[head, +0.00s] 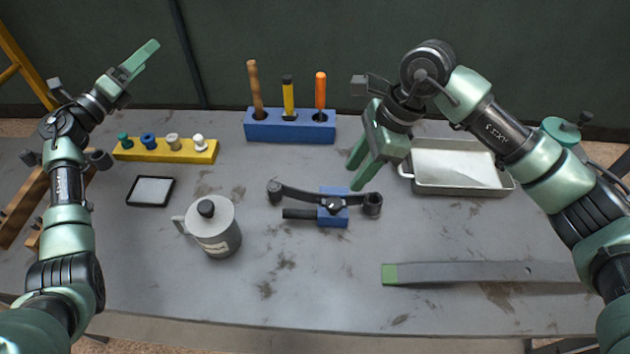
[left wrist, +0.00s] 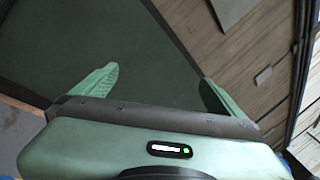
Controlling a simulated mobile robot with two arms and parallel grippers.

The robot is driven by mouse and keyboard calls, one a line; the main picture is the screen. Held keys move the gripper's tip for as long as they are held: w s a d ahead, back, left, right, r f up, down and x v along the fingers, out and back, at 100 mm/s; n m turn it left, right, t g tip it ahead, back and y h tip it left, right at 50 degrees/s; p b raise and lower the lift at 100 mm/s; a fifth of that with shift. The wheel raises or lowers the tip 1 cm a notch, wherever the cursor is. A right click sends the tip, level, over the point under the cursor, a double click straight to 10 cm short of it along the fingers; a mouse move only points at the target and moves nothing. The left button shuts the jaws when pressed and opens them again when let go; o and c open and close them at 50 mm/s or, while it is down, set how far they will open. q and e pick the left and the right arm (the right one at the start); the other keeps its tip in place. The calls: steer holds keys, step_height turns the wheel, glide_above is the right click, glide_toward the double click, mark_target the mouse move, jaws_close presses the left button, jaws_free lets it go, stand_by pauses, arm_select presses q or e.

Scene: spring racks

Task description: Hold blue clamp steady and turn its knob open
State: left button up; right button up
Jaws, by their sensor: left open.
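The blue clamp (head: 326,215) lies on the grey workbench at the middle. It has a blue block body, a long dark curved arm with round ends across it, and a short black handle sticking out left. A small dark knob (head: 333,204) sits on top of the block. My right gripper (head: 355,178) hangs above and just behind the clamp's right part, its two green fingers apart, empty and pointing down. My left gripper (head: 148,50) is raised at the far left, away from the clamp. The left wrist view shows its fingers (left wrist: 155,85) wide apart with nothing between them.
A blue holder (head: 262,131) with upright tools stands at the back. A yellow rack (head: 180,154) of pegs, a black-framed pad (head: 150,191) and a grey canister (head: 215,232) are at left. A metal tray (head: 462,190) is at right; a green-ended grey bar (head: 450,272) lies in front.

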arm_select(q)
steer(key=d+f+m+g+h, duration=0.1)
steer(key=d+m+g+h, duration=0.45)
steer(key=d, duration=1.05)
steer(key=m+g+y, duration=0.4)
steer(key=m+g, duration=0.7)
steer(key=m, duration=0.2)
glide_above(328, 203)
steer(key=w+a, duration=0.5)
steer(key=w, duration=0.5)
step_height(328, 203, down, 11)
steer(key=s+d+f+m+g+y, duration=0.2)
steer(key=s+f+m+y, duration=0.15)
steer(key=s+f, duration=0.3)
steer(key=shift+n+y, duration=0.3)
steer(key=shift+y, duration=0.2)
steer(key=x, duration=0.7)
steer(key=shift+d+r, duration=0.15)
steer(key=shift+d, duration=0.05)
